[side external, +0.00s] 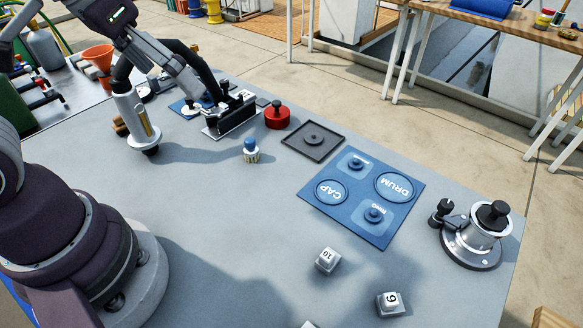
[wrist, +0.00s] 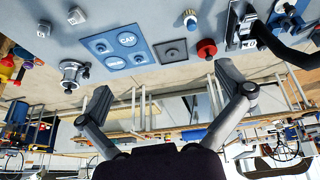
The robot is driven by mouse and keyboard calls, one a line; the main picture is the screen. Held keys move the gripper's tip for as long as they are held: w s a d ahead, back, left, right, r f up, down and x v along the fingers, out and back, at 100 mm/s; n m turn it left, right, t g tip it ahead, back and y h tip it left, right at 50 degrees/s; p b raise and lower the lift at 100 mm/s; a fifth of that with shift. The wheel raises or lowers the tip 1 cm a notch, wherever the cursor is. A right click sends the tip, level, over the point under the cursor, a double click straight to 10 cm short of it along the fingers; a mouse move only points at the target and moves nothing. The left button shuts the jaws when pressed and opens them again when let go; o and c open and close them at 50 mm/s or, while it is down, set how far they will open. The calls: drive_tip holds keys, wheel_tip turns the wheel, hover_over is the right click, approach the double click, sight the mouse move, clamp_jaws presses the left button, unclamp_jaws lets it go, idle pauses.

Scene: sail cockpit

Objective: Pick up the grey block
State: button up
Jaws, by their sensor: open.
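I cannot tell which the task means. My gripper (wrist: 163,78) is open and empty, fingers spread wide. In the side view it is at the upper left, above the deck fittings, well away from both cubes.
A blue board with CAP and DRUM places (side external: 350,222) lies mid-table, beside a dark square tray (side external: 324,150). A winch (side external: 478,235) stands at right. A red knob (side external: 277,116), a blue-topped piece (side external: 251,150) and a black-levered fitting (side external: 238,115) stand near my gripper.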

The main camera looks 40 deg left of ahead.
drive_tip(key=shift+s+a+f+t+y, duration=0.15)
drive_tip(key=shift+s+a+f, duration=0.25)
drive_tip(key=shift+a, duration=0.2)
drive_tip(key=shift+s+a+f+t+y, duration=0.15)
drive_tip(key=shift+s+a+f, duration=0.1)
drive_tip(key=shift+a+f, duration=0.3)
drive_tip(key=shift+r, duration=0.1)
drive_tip(key=c, duration=0.9)
drive_tip(key=w+d+f+m+g, duration=0.1)
drive_tip(key=d+f+m+g, duration=0.1)
drive_tip(key=d+m, duration=0.6)
drive_tip(key=d+f+m+g, duration=0.25)
drive_tip(key=d+m, duration=0.35)
drive_tip(key=d, duration=0.5)
drive_tip(key=s+d+f+m+g, duration=0.1)
drive_tip(key=s+d+f+m, duration=0.35)
drive_tip(key=d, duration=0.25)
drive_tip(key=f, duration=1)
drive_tip(key=shift+s+a+f, duration=0.2)
drive_tip(key=shift+s+a, duration=0.05)
drive_tip(key=shift+s, duration=0.05)
